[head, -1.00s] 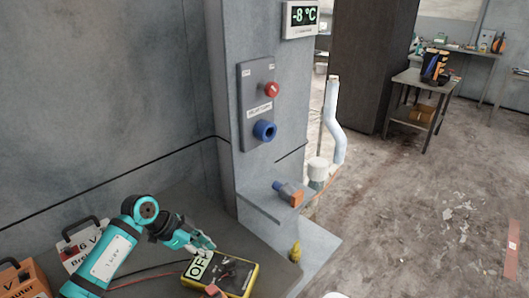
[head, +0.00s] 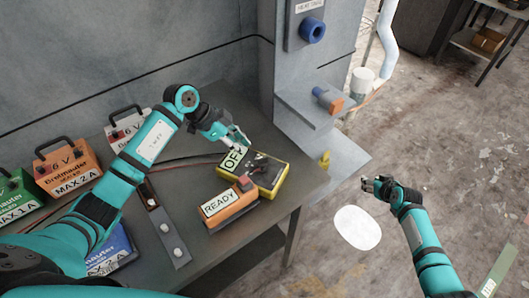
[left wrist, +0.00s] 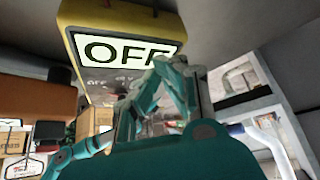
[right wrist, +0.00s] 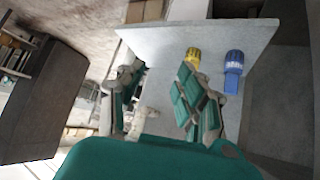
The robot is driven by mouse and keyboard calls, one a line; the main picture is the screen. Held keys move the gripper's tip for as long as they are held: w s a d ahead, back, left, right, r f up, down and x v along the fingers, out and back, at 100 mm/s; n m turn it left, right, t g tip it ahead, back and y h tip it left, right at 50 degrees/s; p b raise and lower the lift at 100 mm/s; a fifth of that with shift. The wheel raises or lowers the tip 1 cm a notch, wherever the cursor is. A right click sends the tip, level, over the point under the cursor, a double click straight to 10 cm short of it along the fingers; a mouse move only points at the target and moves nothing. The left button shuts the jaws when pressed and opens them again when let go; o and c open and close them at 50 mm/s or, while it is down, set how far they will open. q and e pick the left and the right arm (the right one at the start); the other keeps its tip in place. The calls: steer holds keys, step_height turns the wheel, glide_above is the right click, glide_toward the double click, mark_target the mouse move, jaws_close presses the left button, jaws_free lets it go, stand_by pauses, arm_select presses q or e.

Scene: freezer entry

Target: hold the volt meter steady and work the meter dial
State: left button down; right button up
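The volt meter (head: 270,184) is a yellow-edged box with a dark face, lying on the grey bench. Its display reads OFF (head: 233,160), also in the left wrist view (left wrist: 120,50). Its dial cannot be made out clearly. My left gripper (head: 241,143) is at the meter's back edge, by the display. Its fingertips look close together in the left wrist view (left wrist: 165,68); whether they grip or touch the meter is unclear. My right gripper (head: 377,186) is open and empty, right of the bench. Its fingers stand apart in the right wrist view (right wrist: 165,95).
An orange box reading READY (head: 228,208) sits in front of the meter. Several battery chargers (head: 68,165) and a switch strip (head: 166,235) lie left. A blue-and-orange plug (head: 328,101) rests on the wall shelf (head: 306,110). A yellow piece (head: 324,158) sits on the lower ledge.

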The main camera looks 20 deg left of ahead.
steer(key=w+a+r+n+t+y, duration=0.1)
steer(key=w+a+r, duration=0.1)
steer(key=w+r, duration=0.65)
steer(key=w+a+r+n+t+y, duration=0.1)
steer(key=w+r, duration=0.2)
steer(key=r, duration=1)
steer(key=w+a+r+n+y, duration=0.15)
steer(key=a+r+n, duration=0.4)
steer(key=r, duration=0.75)
steer(key=n+g+h, duration=0.3)
steer(key=n+g, duration=1)
steer(key=n, duration=0.1)
glide_above(263, 156)
steer(key=w+d, duration=0.3)
steer(key=d, duration=0.1)
steer(key=f, duration=0.2)
steer(key=shift+y, duration=0.25)
steer(key=x, duration=1.1)
steer(key=shift+s+a, duration=0.15)
steer(key=shift+s, duration=0.25)
jaws_close()
